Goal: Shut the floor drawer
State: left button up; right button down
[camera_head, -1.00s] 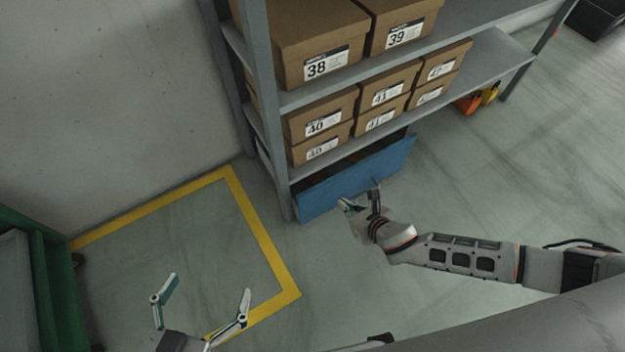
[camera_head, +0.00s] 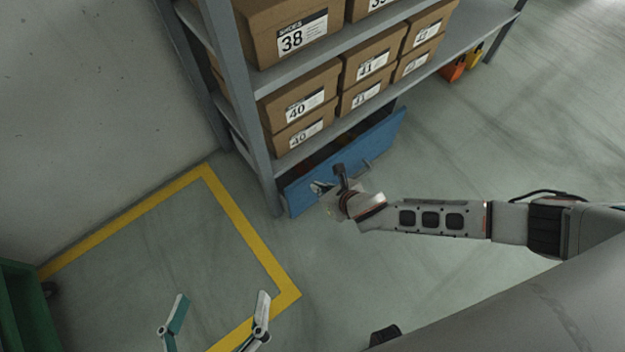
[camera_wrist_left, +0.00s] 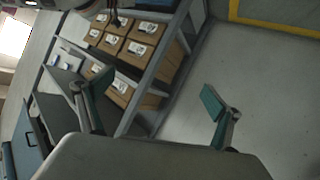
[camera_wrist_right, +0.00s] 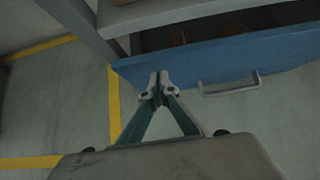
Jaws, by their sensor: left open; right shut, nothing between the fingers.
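The blue floor drawer (camera_head: 378,142) sits under the lowest shelf of the grey rack, pulled partly out; a dark gap shows behind its front. Its front and bar handle (camera_wrist_right: 230,87) show in the right wrist view. My right gripper (camera_head: 318,187) is shut and empty at the drawer front, left of the handle. In the right wrist view its fingertips (camera_wrist_right: 158,84) overlap the lower part of the front; whether they touch it I cannot tell. My left gripper (camera_head: 221,312) is open and empty over the floor, away from the drawer; its spread fingers show in the left wrist view (camera_wrist_left: 155,98).
The grey rack (camera_head: 245,110) holds brown shoe boxes (camera_head: 303,95) above the drawer. Yellow tape (camera_head: 245,225) marks the floor to the left, and a green cart (camera_head: 20,310) stands at the lower left. Orange items (camera_head: 455,68) lie under the rack's far end. Floor before the drawer is open.

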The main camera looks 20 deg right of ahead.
jog(key=shift+w+a, duration=0.25)
jog(key=shift+w, duration=0.5)
pick_arm(q)
jog(key=shift+s+d+n, duration=0.15)
jog(key=shift+d+n, duration=0.25)
pick_arm(e)
jog(key=shift+w+r, duration=0.1)
jog(key=shift+w+a, duration=0.1)
jog(key=shift+w, duration=0.1)
pick_arm(q)
jog(key=shift+w+a+r+m+p, duration=0.1)
jog(key=shift+w+a+m+p, duration=0.1)
jog(key=shift+a+m, duration=0.2)
jog(key=shift+w+a+m+p, duration=0.15)
jog(key=shift+a+m, duration=0.15)
jog(key=shift+a, duration=0.15)
pick_arm(e)
jog(key=w, duration=0.1)
jog(key=w+a, duration=0.1)
jog(key=w, duration=0.2)
jog(key=shift+w+a, duration=0.3)
jog(key=shift+w, duration=0.1)
pick_arm(q)
jog(key=shift+s+d, duration=0.1)
jog(key=shift+s, duration=0.05)
jog(key=shift+r, duration=0.1)
